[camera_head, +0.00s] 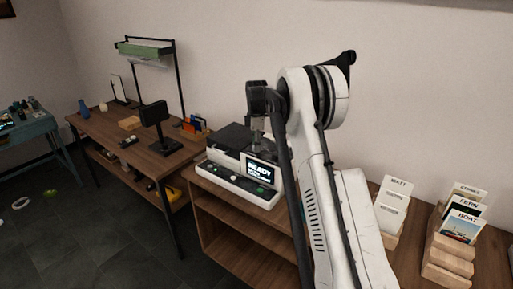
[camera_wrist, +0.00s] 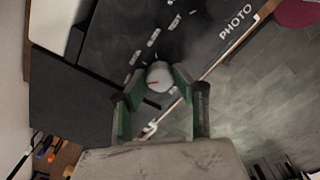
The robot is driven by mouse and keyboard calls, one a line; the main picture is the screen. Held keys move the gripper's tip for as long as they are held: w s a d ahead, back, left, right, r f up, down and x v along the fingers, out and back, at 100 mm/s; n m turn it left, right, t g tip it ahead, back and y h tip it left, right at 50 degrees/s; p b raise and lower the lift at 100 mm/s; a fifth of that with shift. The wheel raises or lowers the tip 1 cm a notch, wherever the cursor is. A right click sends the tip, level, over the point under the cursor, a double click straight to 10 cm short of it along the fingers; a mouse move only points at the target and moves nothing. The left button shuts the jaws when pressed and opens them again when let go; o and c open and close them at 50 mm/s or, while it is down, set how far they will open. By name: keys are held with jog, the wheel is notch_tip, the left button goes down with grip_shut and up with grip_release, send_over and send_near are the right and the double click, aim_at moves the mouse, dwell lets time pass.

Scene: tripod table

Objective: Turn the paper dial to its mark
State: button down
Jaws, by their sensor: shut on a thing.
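The dial (camera_wrist: 160,71) is a small round white knob with a short red line, on a dark panel (camera_wrist: 210,50) in the wrist view. Small white labels, one reading TEST, curve around its upper left side; the others are too blurred to read. A larger word, PHOTO, stands at upper right. My gripper (camera_wrist: 158,82) has its two green fingers on either side of the knob and is shut on it. In the head view my gripper (camera_head: 258,135) reaches down over the printer (camera_head: 228,140), whose screen reads READY. The dial is hidden there.
The printer stands on a wooden shelf unit (camera_head: 215,215). Wooden card racks (camera_head: 447,262) with printed cards stand at right. A wooden table (camera_head: 120,145) at left holds a dark stand (camera_head: 155,118) and small items. Dark floor is open at lower left.

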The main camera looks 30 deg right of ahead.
dwell(0.3)
jog(key=c, duration=1.4)
grip_release()
notch_tip(320, 180, up, 12)
jog(key=shift+r, duration=0.1)
jog(key=shift+a, duration=0.1)
